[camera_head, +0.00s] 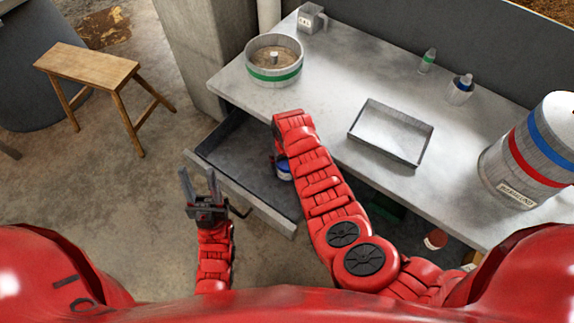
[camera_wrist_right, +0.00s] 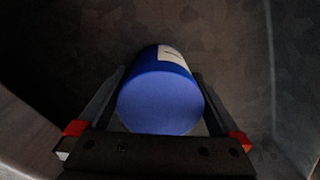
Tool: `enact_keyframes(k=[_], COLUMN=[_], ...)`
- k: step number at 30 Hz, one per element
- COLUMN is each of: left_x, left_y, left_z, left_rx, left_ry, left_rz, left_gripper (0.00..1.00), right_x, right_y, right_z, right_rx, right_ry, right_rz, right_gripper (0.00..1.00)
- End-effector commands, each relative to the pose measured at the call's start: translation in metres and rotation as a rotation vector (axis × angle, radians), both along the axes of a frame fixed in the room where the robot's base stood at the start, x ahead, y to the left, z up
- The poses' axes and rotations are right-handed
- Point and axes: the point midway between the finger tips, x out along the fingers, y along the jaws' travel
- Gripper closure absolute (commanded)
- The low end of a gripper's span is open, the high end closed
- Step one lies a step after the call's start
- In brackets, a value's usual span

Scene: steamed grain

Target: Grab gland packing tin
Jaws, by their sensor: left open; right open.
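A blue tin (camera_head: 284,172) with a pale label sits inside the open drawer (camera_head: 262,208); my right arm partly covers it in the head view. I take it to be the gland packing tin. In the right wrist view the tin (camera_wrist_right: 160,100) lies between the fingers of my right gripper (camera_wrist_right: 160,105), which is open around it. I cannot tell whether the fingers touch it. My left gripper (camera_head: 200,187) is open and empty, to the left of the drawer front, with its fingers pointing up.
A wooden stool (camera_head: 90,70) stands on the floor at left.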

Motion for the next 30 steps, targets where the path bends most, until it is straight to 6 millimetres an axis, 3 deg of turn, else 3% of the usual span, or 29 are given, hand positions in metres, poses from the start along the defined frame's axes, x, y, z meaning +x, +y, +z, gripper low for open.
enact_keyframes(k=[11,26,30], left_x=[0.0,0.0,0.0], left_y=[0.0,0.0,0.0], left_z=[0.0003,0.0003,0.0004], left_rx=[0.0,0.0,0.0], left_ry=[0.0,0.0,0.0], left_rz=[0.0,0.0,0.0], left_gripper=[0.53,0.53,0.53], right_x=[0.0006,0.0004,0.0004], right_y=[0.0006,0.0004,0.0003], right_z=[-0.0035,-0.0035,-0.0034], right_rx=[0.001,0.001,0.001], right_ry=[-0.003,-0.002,-0.002], right_rz=[0.001,0.001,0.001], right_gripper=[0.0,0.89,0.89])
